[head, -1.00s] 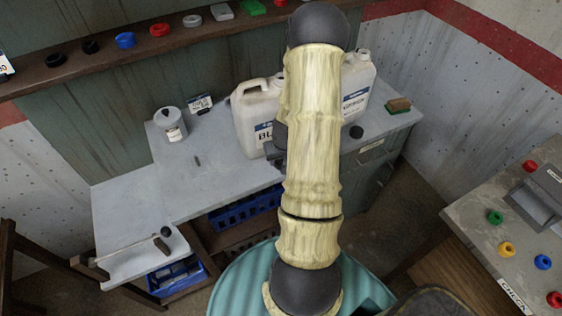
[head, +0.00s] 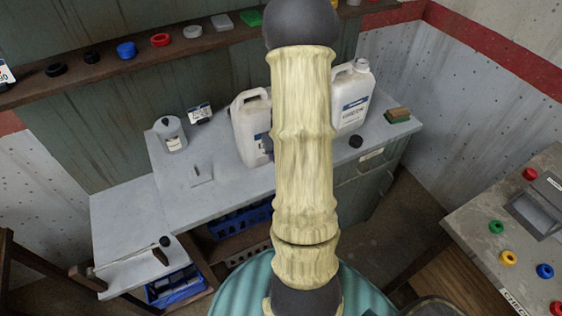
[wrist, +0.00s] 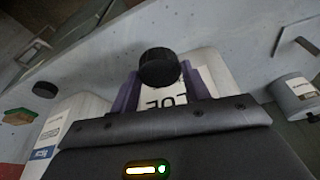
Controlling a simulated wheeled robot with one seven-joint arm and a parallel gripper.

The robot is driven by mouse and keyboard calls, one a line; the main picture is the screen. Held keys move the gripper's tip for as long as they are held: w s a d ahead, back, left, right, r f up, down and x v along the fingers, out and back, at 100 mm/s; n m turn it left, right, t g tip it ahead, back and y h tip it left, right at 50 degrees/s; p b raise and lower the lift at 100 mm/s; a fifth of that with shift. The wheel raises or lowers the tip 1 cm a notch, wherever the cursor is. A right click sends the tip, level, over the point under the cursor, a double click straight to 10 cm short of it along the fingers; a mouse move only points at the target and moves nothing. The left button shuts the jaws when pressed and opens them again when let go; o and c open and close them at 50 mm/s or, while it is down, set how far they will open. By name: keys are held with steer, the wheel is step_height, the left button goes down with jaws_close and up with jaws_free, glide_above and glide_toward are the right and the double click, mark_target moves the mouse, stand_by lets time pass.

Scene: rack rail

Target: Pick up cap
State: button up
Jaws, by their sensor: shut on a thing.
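A black ridged cap (wrist: 160,68) is between the two purple fingers of my gripper (wrist: 160,88) in the wrist view, and the gripper is shut on it. A white surface with upside-down black letters lies right behind the cap; I cannot tell whether they touch. In the head view my arm hides most of the gripper and the held cap. The left white jug (head: 247,130) stands partly behind my arm. Another black cap (head: 356,141) lies on the bench right of the arm; it also shows in the wrist view (wrist: 46,90).
A second white jug (head: 352,100) and a green-brown block (head: 397,115) stand on the grey bench (head: 225,195). A grey canister (head: 170,135) is at the left. A shelf (head: 100,72) above holds several caps. A table with coloured knobs (head: 508,257) is at right.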

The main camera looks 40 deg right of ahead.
steer(key=shift+r, duration=1.25)
